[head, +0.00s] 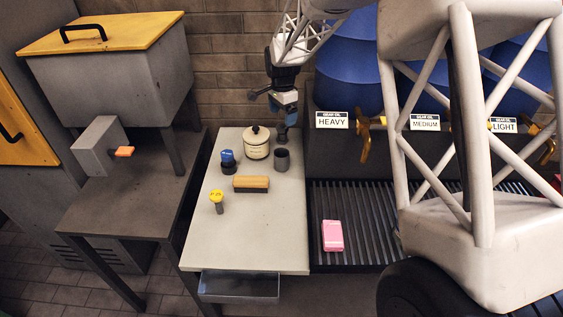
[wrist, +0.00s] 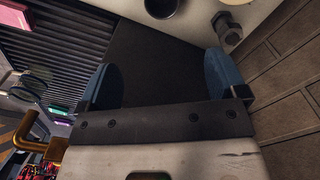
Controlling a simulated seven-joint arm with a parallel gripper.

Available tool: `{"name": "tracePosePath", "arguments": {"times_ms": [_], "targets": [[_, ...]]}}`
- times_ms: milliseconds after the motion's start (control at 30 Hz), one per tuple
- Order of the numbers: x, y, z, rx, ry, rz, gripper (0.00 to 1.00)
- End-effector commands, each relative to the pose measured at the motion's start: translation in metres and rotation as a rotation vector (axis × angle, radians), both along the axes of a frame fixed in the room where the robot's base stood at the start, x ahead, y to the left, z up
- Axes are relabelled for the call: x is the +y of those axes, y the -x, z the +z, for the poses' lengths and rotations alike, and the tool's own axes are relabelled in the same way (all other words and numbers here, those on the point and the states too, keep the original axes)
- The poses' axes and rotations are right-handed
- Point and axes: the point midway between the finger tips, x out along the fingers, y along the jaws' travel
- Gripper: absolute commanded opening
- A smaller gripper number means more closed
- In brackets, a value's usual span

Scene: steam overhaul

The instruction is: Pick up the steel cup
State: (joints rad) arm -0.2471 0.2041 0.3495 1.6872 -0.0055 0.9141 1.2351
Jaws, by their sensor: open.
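The steel cup (head: 282,159) is a small dark grey cylinder standing upright near the back right edge of the pale worktable (head: 255,235). A dark round-topped thing (wrist: 162,6) at the top edge of the wrist view appears to be this cup, partly cut off. My gripper (head: 283,139) has blue fingers and hangs just behind the cup, near the table's back edge. In the wrist view my gripper (wrist: 163,62) is open with nothing between its fingers. The cup lies beyond the fingertips there, and I see no contact.
A cream lidded pot (head: 256,143) stands close left of the cup. A blue-topped dark item (head: 228,161), a wooden-backed brush (head: 251,184) and a yellow-topped item (head: 217,201) are further left and forward. A pink block (head: 332,236) lies on the ribbed surface. The table's front is clear.

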Motion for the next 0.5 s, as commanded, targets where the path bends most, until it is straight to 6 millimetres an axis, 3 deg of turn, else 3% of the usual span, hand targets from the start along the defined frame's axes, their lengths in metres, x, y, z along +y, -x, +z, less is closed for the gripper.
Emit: {"name": "tracePosePath", "arguments": {"times_ms": [33, 100, 200, 333, 500], "targets": [[0.0, 0.001, -0.025, 0.006, 0.002, 0.0, 0.91], [0.0, 0.0, -0.054, 0.005, 0.001, 0.0, 0.91], [0.0, 0.0, -0.086, 0.002, 0.0, 0.0, 0.91], [0.0, 0.0, -0.109, 0.001, 0.001, 0.0, 0.91], [0.0, 0.0, -0.118, -0.002, 0.0, 0.0, 0.91]]}}
